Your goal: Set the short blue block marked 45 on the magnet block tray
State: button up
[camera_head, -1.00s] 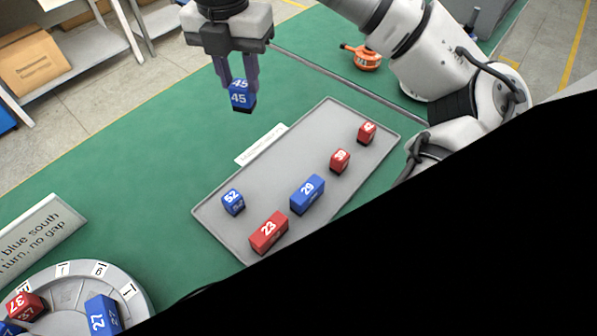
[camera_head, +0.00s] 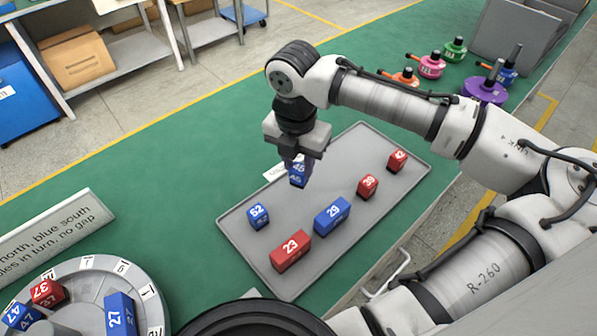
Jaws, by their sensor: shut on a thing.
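My gripper (camera_head: 298,163) points down over the far-left part of the tray and is shut on the short blue block marked 45 (camera_head: 298,177). The fingers partly cover the block's upper part. The grey magnet block tray (camera_head: 370,225) lies on the green bench. I cannot tell whether block 45 touches the tray or hangs just above it. On the tray are a blue block 52 (camera_head: 258,216), a long red block 23 (camera_head: 291,251), a long blue block 29 (camera_head: 332,216), a red block 39 (camera_head: 367,187) and another small red block (camera_head: 397,160).
A round grey fixture (camera_head: 85,265) with numbered blocks stands at the lower left, beside a sign (camera_head: 50,238). Several coloured tools (camera_head: 432,65) and a grey bin (camera_head: 530,30) stand at the upper right. Bare tray surface lies around block 45.

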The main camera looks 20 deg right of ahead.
aim_at(298, 169)
jog(key=shift+f, duration=1.95)
jog(key=shift+f, duration=0.1)
jog(key=o, duration=1.1)
jog(key=shift+c, duration=0.2)
notch_tip(298, 169, up, 12)
jog(key=shift+a+b, duration=0.2)
jog(key=shift+b, duration=0.15)
